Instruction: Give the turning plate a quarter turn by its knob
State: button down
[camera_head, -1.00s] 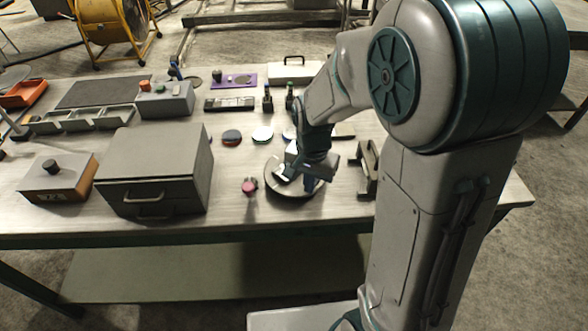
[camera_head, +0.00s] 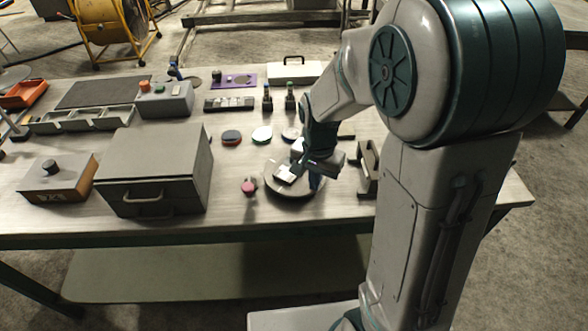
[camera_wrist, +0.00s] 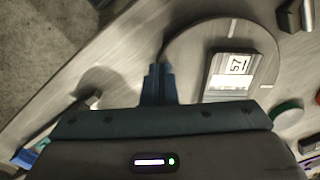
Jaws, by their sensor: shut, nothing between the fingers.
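The turning plate (camera_head: 292,190) is a round grey disc near the front of the table, partly hidden by my gripper in the head view. In the wrist view the plate (camera_wrist: 185,45) carries a pale line near its far edge and a block with a label reading 57 (camera_wrist: 231,72). My gripper (camera_wrist: 158,72) is shut and empty, its fingers together over the plate's edge, beside the block. In the head view my gripper (camera_head: 315,183) is low over the plate's right part. I cannot make out the knob, nor whether the fingertips touch the plate.
A small pink-topped item (camera_head: 249,186) stands just left of the plate. A grey box with a handle (camera_head: 155,170) is further left. A dark bracket (camera_head: 368,165) stands close on the right. Several coloured discs, one green (camera_head: 262,133), lie behind. Bare tabletop lies in front.

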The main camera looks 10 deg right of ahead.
jog(key=shift+d+f, duration=0.15)
jog(key=shift+f, duration=0.2)
jog(key=shift+w+d, duration=0.25)
jog(key=shift+d, duration=0.05)
jog(key=shift+w+d, duration=0.15)
jog(key=shift+w+d, duration=0.15)
jog(key=shift+w, duration=0.2)
jog(key=shift+w+d, duration=0.25)
jog(key=shift+w, duration=0.15)
dwell(0.4)
